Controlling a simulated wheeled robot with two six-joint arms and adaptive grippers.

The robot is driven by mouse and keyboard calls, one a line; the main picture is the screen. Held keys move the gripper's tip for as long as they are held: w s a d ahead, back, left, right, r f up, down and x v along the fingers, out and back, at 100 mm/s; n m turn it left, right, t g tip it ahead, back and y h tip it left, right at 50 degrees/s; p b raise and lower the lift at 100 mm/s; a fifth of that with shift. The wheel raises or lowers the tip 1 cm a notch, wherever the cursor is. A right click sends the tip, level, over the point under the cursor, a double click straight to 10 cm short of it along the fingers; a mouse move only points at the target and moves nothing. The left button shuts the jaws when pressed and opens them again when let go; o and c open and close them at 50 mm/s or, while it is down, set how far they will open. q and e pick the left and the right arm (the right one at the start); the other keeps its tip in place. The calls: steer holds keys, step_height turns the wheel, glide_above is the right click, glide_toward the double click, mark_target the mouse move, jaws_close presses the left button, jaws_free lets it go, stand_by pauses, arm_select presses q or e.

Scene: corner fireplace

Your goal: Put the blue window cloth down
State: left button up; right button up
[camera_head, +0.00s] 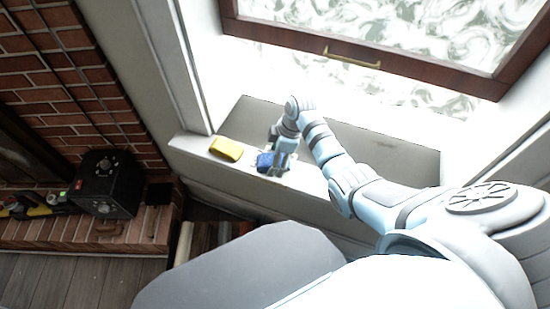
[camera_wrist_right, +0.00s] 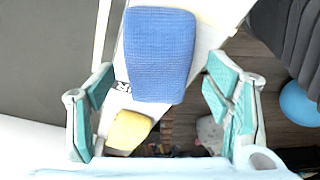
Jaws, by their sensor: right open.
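The blue window cloth (camera_head: 265,161) lies on the white window sill (camera_head: 190,146), partly hidden by my right gripper (camera_head: 280,160) in the head view. In the right wrist view the blue cloth (camera_wrist_right: 160,55) shows as a textured rounded block resting on a pale surface. The fingers of my right gripper (camera_wrist_right: 160,88) are spread wide on either side of the cloth's near end, with visible gaps. A yellow sponge-like block (camera_head: 226,148) lies left of the cloth; the wrist view shows it too (camera_wrist_right: 130,131). My left gripper is out of view.
A wood-framed window with a brass handle (camera_head: 352,58) stands above the sill. A black box with knobs (camera_head: 105,184) sits on the brick hearth (camera_head: 70,232) at left. A blue round object (camera_wrist_right: 298,103) is on the floor in the wrist view.

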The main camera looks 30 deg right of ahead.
steer(key=p+v, duration=0.3)
steer(key=v, duration=0.8)
steer(key=shift+r, duration=0.25)
steer(key=shift+d, duration=0.1)
